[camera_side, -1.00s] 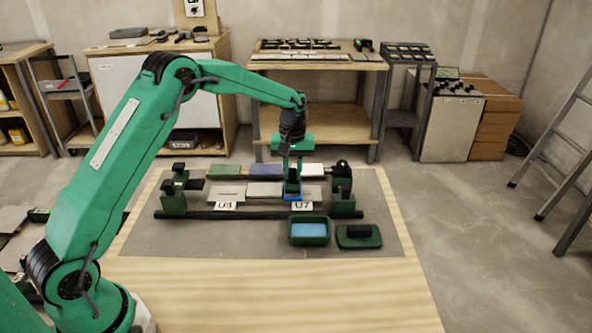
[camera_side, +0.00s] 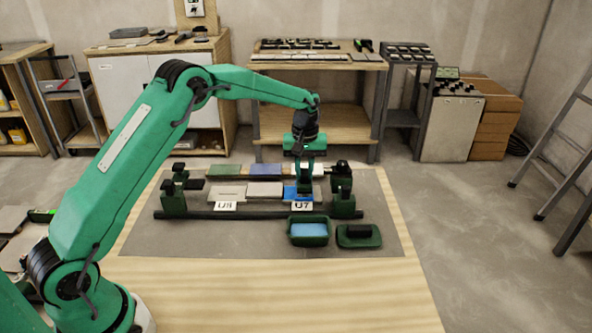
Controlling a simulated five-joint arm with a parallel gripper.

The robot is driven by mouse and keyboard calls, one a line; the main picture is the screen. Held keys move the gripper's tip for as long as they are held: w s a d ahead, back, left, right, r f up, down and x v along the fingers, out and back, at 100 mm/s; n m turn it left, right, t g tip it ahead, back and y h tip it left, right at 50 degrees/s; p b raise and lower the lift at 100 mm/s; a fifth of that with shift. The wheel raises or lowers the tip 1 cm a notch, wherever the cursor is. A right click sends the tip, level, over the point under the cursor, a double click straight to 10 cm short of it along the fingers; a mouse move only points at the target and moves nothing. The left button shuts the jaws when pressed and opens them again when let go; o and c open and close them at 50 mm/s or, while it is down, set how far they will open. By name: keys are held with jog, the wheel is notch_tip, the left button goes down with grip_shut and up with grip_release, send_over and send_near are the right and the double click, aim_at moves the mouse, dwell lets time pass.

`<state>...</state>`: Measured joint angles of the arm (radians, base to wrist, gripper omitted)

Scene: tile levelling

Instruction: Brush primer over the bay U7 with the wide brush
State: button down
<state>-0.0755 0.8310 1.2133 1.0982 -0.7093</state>
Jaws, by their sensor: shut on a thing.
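My gripper (camera_side: 306,165) points down over the right end of the tile row, shut on the wide brush (camera_side: 305,185), a dark green tool whose lower end is at the bay. The bay U7 (camera_side: 290,193) is behind the white "U7" label (camera_side: 302,206) and shows bright blue primer to the left of and around the brush. I cannot tell how much of the bay behind the brush is coated. The green tray (camera_side: 309,241) in front of the label holds light blue primer.
A dark rail (camera_side: 240,215) runs along the front, with green clamps (camera_side: 173,203) at its ends. A green float with a black handle (camera_side: 358,236) lies right of the tray. The front wood is clear.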

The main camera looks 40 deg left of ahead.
jog(key=shift+w+d+r, duration=0.1)
jog(key=shift+w+d, duration=0.65)
jog(key=shift+s+a, duration=0.1)
jog(key=shift+s+a, duration=0.9)
jog(key=shift+a, duration=0.1)
jog(key=shift+s+a, duration=0.2)
jog(key=shift+s, duration=0.05)
jog(key=shift+s+a+f, duration=0.25)
jog(key=shift+s+a, duration=0.45)
jog(key=shift+s, duration=0.05)
